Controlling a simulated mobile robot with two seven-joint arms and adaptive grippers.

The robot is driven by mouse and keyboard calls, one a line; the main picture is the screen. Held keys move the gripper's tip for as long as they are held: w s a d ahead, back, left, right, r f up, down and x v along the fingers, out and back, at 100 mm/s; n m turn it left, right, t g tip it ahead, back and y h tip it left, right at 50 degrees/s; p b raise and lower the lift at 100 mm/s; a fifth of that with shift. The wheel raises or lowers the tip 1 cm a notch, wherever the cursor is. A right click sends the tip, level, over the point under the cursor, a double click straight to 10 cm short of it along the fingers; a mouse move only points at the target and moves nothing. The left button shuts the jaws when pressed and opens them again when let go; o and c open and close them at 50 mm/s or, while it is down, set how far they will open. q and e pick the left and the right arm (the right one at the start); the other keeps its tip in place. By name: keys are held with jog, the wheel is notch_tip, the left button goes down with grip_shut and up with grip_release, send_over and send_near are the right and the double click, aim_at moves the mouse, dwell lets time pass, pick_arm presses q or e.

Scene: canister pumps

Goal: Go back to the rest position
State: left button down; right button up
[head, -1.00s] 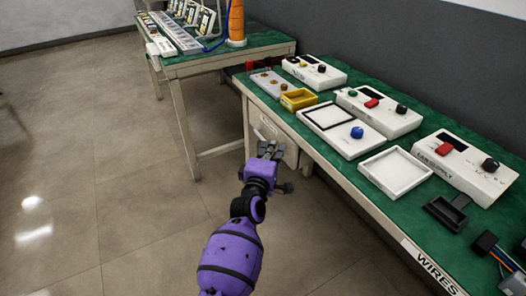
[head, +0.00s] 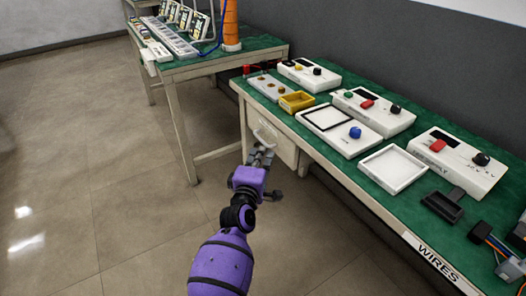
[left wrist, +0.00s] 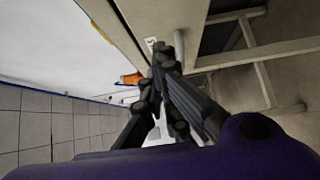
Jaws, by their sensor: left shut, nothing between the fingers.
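My left gripper (head: 262,156) hangs in front of the near table's drawer (head: 275,141), below the level of the green tabletop. It is shut and empty. In the left wrist view its dark fingers (left wrist: 163,58) come together near a pale vertical handle. I cannot tell whether the fingertips touch the handle. The purple arm behind it is mine. My right gripper is not in view.
The near green table (head: 371,187) bears white control boxes (head: 445,160), a yellow tray (head: 297,101), a white tray (head: 393,168) and a black holder (head: 442,206). A second table (head: 195,65) with an orange spool (head: 231,25) stands behind. The floor (head: 120,190) at left is clear.

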pick_arm(q)
jog(key=s+a+p, duration=0.1)
jog(key=s, duration=0.8)
jog(key=shift+s+a, duration=0.15)
jog(key=shift+a, duration=0.1)
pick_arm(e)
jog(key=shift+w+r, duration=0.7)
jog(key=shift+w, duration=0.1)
